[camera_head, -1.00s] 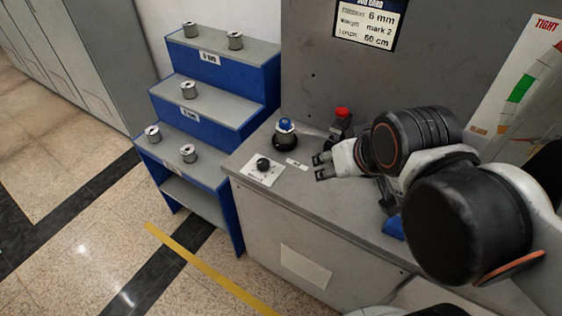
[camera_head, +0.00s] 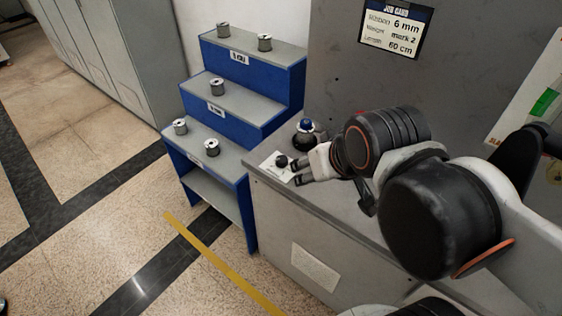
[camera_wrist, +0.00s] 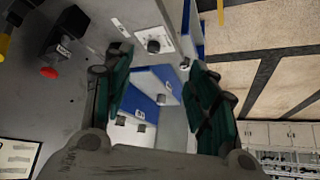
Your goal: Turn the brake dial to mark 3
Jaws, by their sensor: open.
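The brake dial (camera_head: 282,161) appears to be the small black knob on a white plate at the left end of the grey bench. It also shows in the wrist view (camera_wrist: 153,46), beyond and between my fingertips. My gripper (camera_head: 298,172) is open and close to the right of the knob. In the wrist view, its green-padded fingers (camera_wrist: 160,62) stand apart with nothing between them. I cannot tell whether a fingertip touches the knob. The dial's marks are too small to read.
A blue-topped black post (camera_head: 305,132) stands behind the dial. A blue stepped rack (camera_head: 240,120) with several spools is to the left. A job card (camera_head: 396,27) on the panel reads 6 mm, mark 2, 60 cm. A red button (camera_wrist: 48,72) shows in the wrist view.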

